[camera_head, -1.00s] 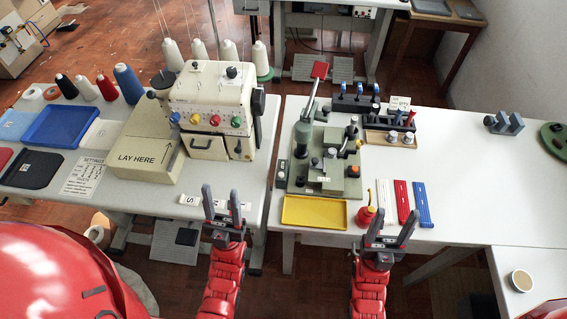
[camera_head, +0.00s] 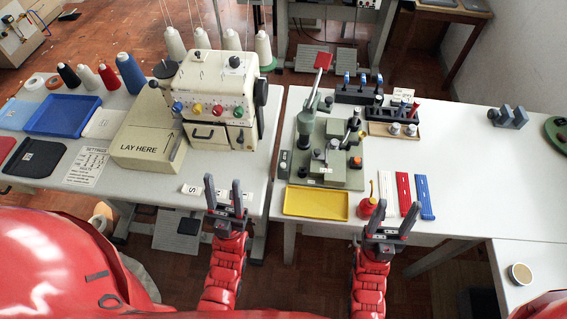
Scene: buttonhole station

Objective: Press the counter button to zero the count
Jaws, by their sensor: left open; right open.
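The green buttonhole machine (camera_head: 332,172) stands on the right table, with a red-tipped lever, dark knobs and an orange knob on it. A small dark unit with a pale mark (camera_head: 284,164) sits at its left edge; I cannot tell whether it is the counter, and no counter button is clearly legible. My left gripper (camera_head: 223,190) is open and empty, near the front edge of the left table, left of the machine. My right gripper (camera_head: 391,213) is open and empty, near the right table's front edge, to the right of and nearer than the machine.
A yellow tray (camera_head: 316,205), a red oil can (camera_head: 369,206) and white, red and blue strips (camera_head: 425,197) lie along the front. A cream sewing machine (camera_head: 214,103) and thread cones stand on the left table. The right table's right half (camera_head: 480,180) is mostly clear.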

